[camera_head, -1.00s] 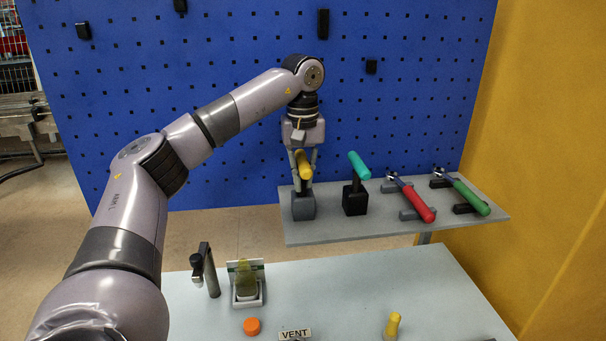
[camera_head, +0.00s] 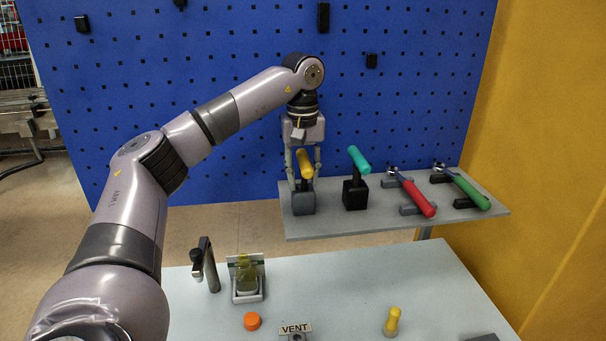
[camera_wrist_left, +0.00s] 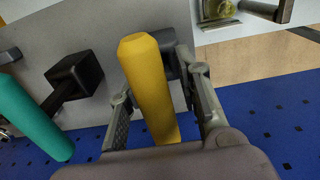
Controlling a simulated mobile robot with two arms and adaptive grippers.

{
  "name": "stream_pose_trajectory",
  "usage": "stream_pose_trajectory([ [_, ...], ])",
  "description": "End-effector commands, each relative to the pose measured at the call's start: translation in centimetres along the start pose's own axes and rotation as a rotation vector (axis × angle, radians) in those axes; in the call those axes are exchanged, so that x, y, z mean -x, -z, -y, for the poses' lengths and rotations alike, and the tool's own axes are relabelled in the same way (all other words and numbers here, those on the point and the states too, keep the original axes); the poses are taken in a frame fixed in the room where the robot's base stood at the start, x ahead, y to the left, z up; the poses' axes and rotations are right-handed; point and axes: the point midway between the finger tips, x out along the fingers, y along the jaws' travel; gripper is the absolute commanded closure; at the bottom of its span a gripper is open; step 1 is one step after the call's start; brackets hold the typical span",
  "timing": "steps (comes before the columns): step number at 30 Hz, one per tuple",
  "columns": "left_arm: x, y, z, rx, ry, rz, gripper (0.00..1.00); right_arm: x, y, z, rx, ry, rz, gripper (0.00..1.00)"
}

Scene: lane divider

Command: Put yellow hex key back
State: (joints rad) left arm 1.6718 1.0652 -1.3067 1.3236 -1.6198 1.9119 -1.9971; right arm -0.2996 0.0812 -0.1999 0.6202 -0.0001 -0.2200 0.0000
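The yellow hex key (camera_head: 306,164) stands in a dark grey block holder (camera_head: 304,205) at the left end of the grey shelf (camera_head: 345,228), its handle tilted. My left gripper (camera_head: 304,184) points down around the handle from above. In the left wrist view the yellow handle (camera_wrist_left: 150,85) is between the two fingers, with gaps visible beside it, so the gripper (camera_wrist_left: 161,92) is open. The lower part of the key is hidden behind the handle there. My right gripper is not in view.
A teal-handled key (camera_head: 359,160) in a black block (camera_head: 355,196) stands close to the right. Red (camera_head: 418,199) and green (camera_head: 471,192) handled tools lie farther right. A blue pegboard (camera_head: 220,60) rises behind. The lower table holds an orange cap (camera_head: 252,321) and a yellow piece (camera_head: 392,321).

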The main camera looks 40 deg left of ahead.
Motion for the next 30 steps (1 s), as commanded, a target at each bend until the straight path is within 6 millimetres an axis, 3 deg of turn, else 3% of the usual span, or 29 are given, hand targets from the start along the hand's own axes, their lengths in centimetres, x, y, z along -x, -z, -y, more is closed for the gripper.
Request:
stream_pose_trajectory([
  [11,0.5,0.0,-0.1,-0.001,-0.001,-0.001,0.66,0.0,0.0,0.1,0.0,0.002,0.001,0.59],
  [21,6.4,0.1,-0.1,0.001,-0.004,-0.005,0.66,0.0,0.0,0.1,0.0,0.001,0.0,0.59],
  [30,10.3,0.0,-0.1,-0.001,-0.001,-0.002,0.66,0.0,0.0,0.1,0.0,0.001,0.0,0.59],
])
